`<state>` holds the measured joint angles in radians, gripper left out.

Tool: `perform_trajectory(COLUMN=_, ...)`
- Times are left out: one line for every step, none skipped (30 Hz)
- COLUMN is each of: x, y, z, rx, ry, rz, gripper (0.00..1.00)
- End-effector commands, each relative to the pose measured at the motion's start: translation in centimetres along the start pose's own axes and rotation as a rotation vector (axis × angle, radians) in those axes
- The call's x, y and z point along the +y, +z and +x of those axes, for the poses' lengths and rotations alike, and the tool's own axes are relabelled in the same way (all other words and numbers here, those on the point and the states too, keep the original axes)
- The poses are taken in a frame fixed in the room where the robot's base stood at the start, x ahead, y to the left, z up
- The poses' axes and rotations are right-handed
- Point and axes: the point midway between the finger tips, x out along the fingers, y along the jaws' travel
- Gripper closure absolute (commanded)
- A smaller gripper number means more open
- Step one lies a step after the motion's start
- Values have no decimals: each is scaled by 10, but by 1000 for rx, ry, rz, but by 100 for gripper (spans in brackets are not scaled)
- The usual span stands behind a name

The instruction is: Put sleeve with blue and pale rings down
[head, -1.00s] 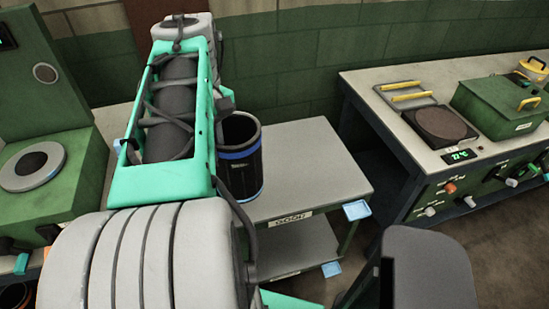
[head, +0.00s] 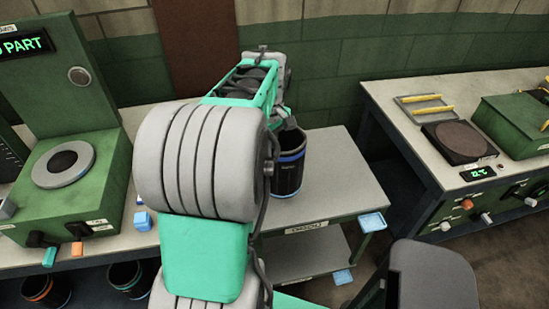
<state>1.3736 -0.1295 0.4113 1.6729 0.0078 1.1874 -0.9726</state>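The dark sleeve (head: 289,179) with a blue ring and a thin paler ring near its top stands upright at the left part of the grey cart top (head: 340,178). My arm covers its left edge and part of its surroundings. I cannot tell whether its base touches the cart. The end of my arm reaches the sleeve's upper rim from behind my teal and grey links. The fingers of my gripper are hidden, so its hold on the sleeve does not show.
A green machine (head: 75,185) stands on the left bench. Dark sleeves (head: 131,278) sit beneath that bench. A bench with a hot plate (head: 458,140) stands at right. The cart top right of the sleeve is clear.

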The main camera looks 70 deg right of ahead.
Motion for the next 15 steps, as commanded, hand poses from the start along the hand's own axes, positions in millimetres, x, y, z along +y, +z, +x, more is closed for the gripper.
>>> perform_trajectory(x=6, y=0, z=2, rx=2, ry=2, rz=1, gripper=100)
perform_trajectory(x=8, y=0, z=5, rx=2, ry=3, rz=0, gripper=100)
perform_trajectory(x=10, y=0, z=8, rx=2, ry=4, rz=0, gripper=100)
perform_trajectory(x=11, y=-1, z=10, rx=2, ry=4, rz=0, gripper=100)
perform_trajectory(x=12, y=0, z=11, rx=2, ry=3, rz=0, gripper=100)
perform_trajectory(x=15, y=0, z=14, rx=1, ry=2, rz=0, gripper=100)
perform_trajectory(x=17, y=0, z=17, rx=1, ry=2, rz=0, gripper=100)
perform_trajectory(x=19, y=0, z=20, rx=1, ry=2, rz=1, gripper=100)
perform_trajectory(x=19, y=0, z=26, rx=1, ry=1, rz=-1, gripper=100)
perform_trajectory(x=19, y=-1, z=31, rx=1, ry=1, rz=-1, gripper=100)
perform_trajectory(x=19, y=-1, z=35, rx=1, ry=2, rz=-1, gripper=100)
perform_trajectory(x=18, y=-1, z=40, rx=1, ry=1, rz=-1, gripper=100)
perform_trajectory(x=18, y=-1, z=44, rx=2, ry=2, rz=-1, gripper=100)
perform_trajectory(x=19, y=-1, z=46, rx=2, ry=3, rz=-1, gripper=100)
perform_trajectory(x=19, y=-1, z=48, rx=3, ry=4, rz=-1, gripper=100)
